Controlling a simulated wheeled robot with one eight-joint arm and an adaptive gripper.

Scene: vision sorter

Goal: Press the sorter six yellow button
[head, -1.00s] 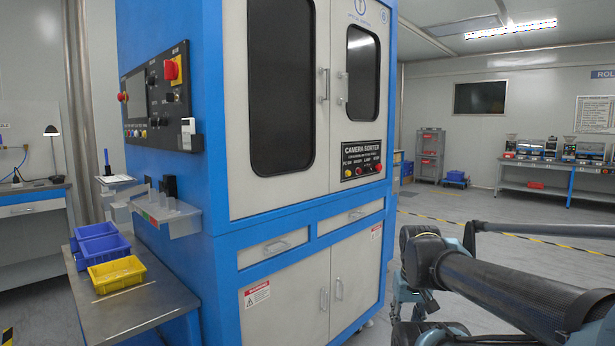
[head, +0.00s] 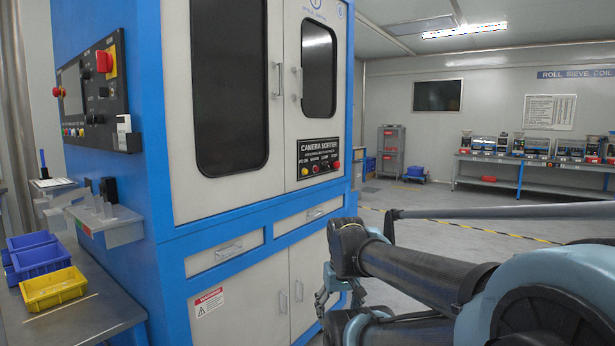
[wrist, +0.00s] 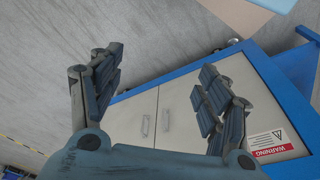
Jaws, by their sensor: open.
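The blue and white camera sorter (head: 232,200) stands at the left and middle of the head view. My gripper (wrist: 160,62) is open and empty in the wrist view, facing the sorter's lower cabinet doors (wrist: 148,120). In the head view my gripper (head: 337,290) is partly hidden by my arm, low and in front of the sorter, well below the button panel. The wrist view does not show the yellow button.
A control panel (head: 92,95) with more buttons is on the sorter's left side. A metal table (head: 85,318) there holds blue bins (head: 38,257) and a yellow bin (head: 53,289). Open floor (head: 420,222) lies to the right, with a bench (head: 530,170) at the back wall.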

